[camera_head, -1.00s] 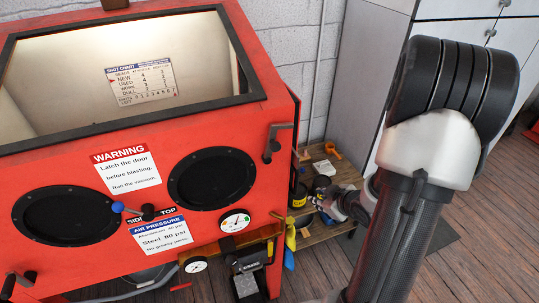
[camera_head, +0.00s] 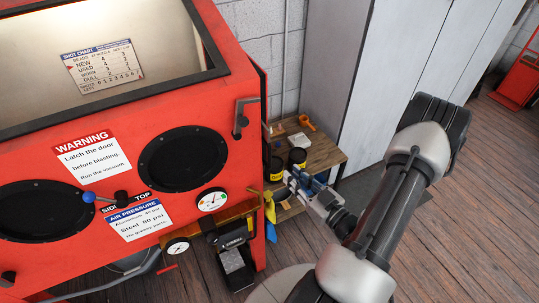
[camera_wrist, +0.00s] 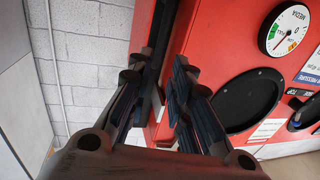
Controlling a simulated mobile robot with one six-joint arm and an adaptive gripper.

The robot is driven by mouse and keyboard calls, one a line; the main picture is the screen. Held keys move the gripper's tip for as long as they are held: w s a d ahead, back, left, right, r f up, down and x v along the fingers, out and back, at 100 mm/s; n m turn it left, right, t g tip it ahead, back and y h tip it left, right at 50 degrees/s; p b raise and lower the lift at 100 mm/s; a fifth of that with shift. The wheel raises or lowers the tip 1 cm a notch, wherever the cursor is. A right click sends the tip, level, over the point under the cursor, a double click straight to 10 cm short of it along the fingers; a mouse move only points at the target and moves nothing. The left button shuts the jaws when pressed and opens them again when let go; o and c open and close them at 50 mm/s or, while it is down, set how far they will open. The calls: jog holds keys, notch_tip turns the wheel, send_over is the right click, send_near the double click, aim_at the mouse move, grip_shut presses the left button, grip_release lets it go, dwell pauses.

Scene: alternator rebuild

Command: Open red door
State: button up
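The red blast cabinet (camera_head: 215,110) fills the left of the head view. A dark latch handle (camera_head: 241,116) is on its front near the right edge. Its narrow right side (camera_head: 261,90) shows edge-on, and I cannot tell whether a door there is open or shut. My gripper (camera_head: 291,182) is right of the cabinet's lower right corner. In the wrist view its two dark fingers (camera_wrist: 166,98) are apart, with red cabinet surface (camera_wrist: 178,45) beyond and between them. I see nothing held; contact with the cabinet cannot be told.
A wooden shelf (camera_head: 325,153) with dark cans (camera_head: 297,158) and an orange tool (camera_head: 307,122) stands behind my gripper. A yellow nozzle (camera_head: 269,207) hangs beside the cabinet. A grey locker (camera_head: 345,70) and block wall (camera_head: 255,38) are behind.

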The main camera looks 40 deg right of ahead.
aim_at(269, 165)
jog(key=w, duration=0.8)
jog(key=w+b, duration=0.1)
jog(key=w, duration=0.3)
jog(key=shift+w+d, duration=0.1)
jog(key=shift+d, duration=0.15)
jog(key=shift+c, duration=0.5)
grip_shut()
